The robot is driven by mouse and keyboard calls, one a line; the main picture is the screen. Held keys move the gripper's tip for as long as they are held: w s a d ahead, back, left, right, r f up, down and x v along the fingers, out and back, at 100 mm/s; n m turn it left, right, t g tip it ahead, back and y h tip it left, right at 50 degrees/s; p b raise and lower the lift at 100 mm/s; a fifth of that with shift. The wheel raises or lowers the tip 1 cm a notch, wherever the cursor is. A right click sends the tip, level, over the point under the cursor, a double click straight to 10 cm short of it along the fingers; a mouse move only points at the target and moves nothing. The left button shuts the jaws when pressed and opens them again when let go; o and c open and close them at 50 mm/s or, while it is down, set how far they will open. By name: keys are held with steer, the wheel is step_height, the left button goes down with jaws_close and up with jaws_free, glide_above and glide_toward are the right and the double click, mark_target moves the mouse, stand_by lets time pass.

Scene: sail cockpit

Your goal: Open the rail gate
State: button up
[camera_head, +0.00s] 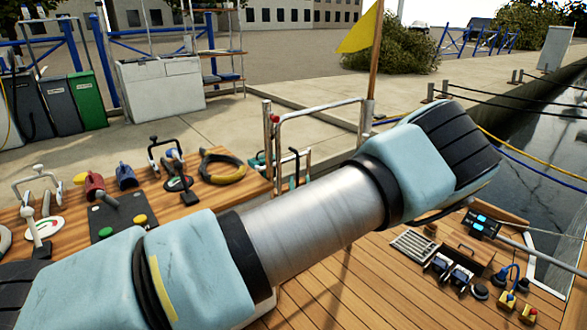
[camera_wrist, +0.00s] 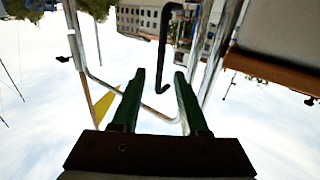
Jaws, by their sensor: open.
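The rail gate is a silver tube frame (camera_head: 318,108) standing at the edge of the wooden deck, beside the yellow flag's pole. A thin black bent handle (camera_head: 295,158) hangs at it, just behind my arm. In the wrist view the silver tube (camera_wrist: 103,83) bends around behind my fingers, and the black handle (camera_wrist: 164,40) ends in a small hook between the fingertips as pictured. My gripper (camera_wrist: 159,75) is open, with its two dark green fingers apart and nothing held. I cannot tell how deep the handle lies between them. My arm hides part of the gate's lower area.
My arm crosses the head view. A wooden bench (camera_head: 235,190) with levers, a coiled ring and buttons is at left. Devices and a grating (camera_head: 413,245) lie on the right deck. A yellow flag (camera_head: 360,33) stands by the gate; water (camera_head: 535,160) is at right.

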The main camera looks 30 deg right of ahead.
mark_target(297, 166)
steer(key=x, duration=1)
steer(key=shift+a, duration=0.1)
jaws_close()
stand_by(1.2)
